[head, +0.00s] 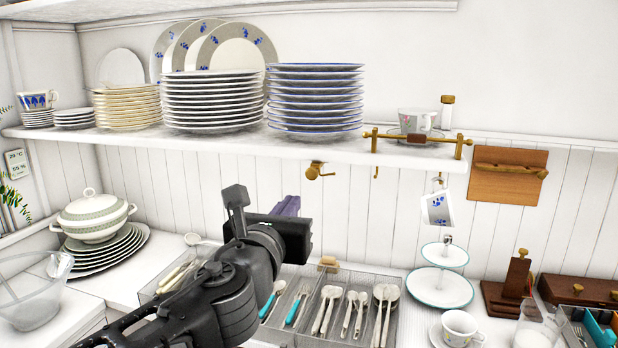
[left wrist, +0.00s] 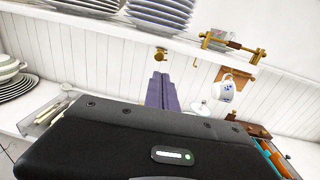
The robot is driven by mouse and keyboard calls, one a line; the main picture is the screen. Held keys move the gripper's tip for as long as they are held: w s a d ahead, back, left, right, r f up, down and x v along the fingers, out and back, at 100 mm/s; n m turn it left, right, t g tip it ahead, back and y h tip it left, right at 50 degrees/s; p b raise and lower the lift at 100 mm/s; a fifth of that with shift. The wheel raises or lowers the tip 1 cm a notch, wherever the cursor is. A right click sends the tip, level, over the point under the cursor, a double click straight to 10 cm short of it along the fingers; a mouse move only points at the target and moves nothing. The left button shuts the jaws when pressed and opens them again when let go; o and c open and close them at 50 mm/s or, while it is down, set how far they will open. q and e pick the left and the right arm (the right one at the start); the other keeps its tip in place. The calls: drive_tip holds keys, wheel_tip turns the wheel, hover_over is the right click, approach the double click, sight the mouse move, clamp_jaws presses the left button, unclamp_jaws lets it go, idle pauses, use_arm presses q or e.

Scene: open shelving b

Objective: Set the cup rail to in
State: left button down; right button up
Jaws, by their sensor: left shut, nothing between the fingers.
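A brass rail with a brown middle grip (head: 416,138), which looks like the cup rail, runs between two posts along the front edge of the upper shelf. It also shows in the left wrist view (left wrist: 233,43). A patterned cup (head: 416,121) stands behind it on the shelf. My left gripper (head: 288,206) is below the shelf, left of the rail and apart from it. Its purple fingers (left wrist: 160,90) are together and empty, pointing toward the back wall. Whether the rail is pushed in or pulled out is hard to tell. My right gripper is not in view.
Stacked plates (head: 315,98) fill the shelf (head: 240,146) left of the rail. A brass knob (head: 318,171) and a hanging cup (head: 437,208) are below the shelf. A tiered stand (head: 440,288) and cutlery trays cover the counter. The space before the panelled wall is partly free.

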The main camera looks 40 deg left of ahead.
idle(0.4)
use_arm(q)
approach(313, 172)
drive_tip(key=x, duration=0.7)
drive_tip(key=shift+f, duration=0.25)
drive_tip(key=shift+s, duration=0.1)
drive_tip(key=b+x, duration=0.1)
drive_tip(key=x, duration=0.3)
drive_tip(key=shift+d+b, duration=0.1)
drive_tip(key=shift+b, duration=0.2)
drive_tip(key=shift+s+r, duration=0.1)
drive_tip(key=shift+r, duration=0.1)
